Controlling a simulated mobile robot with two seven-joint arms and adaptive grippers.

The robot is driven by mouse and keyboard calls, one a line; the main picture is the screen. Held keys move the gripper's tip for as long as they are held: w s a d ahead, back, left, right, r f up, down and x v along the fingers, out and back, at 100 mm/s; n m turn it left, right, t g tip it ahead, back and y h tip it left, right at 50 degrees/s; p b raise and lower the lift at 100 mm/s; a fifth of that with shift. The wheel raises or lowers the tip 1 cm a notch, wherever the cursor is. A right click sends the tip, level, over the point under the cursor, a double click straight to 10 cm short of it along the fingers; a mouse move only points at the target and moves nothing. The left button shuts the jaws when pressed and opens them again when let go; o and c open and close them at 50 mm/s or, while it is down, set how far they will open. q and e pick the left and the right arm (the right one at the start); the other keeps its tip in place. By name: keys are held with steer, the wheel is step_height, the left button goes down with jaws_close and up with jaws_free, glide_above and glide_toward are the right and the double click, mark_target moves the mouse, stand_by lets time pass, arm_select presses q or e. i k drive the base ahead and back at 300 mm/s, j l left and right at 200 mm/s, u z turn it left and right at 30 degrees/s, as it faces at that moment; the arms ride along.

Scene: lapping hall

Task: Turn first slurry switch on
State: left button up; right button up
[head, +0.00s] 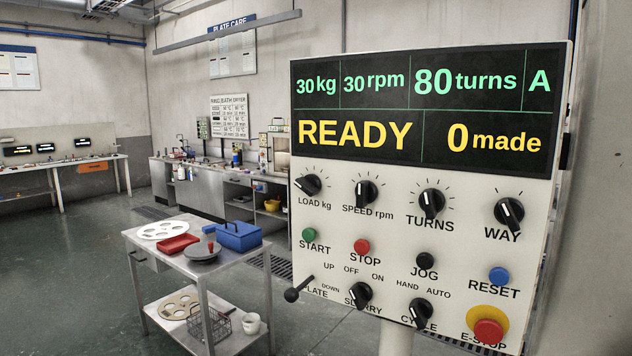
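The slurry switch (359,296) is a black rotary knob low on the pale control panel (470,256), above the word SLURRY. OFF is printed at its upper left and ON at its upper right. Its white-marked pointer seems to lean up and left, toward OFF, but the mark is small. The panel's display (424,108) reads READY, 0 made, 30 kg, 30 rpm, 80 turns and A. Neither of my grippers is in view, and nothing covers the switch.
Near the switch are the plate lever (297,290), red stop button (362,247), cycle knob (420,312) and red e-stop (488,331). A steel cart (205,275) with a blue toolbox (238,236) stands left. Open floor lies farther left.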

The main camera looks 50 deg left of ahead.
mark_target(361, 292)
steer(key=j, duration=1.75)
steer(key=k+j, duration=0.1)
steer(key=j, duration=1.65)
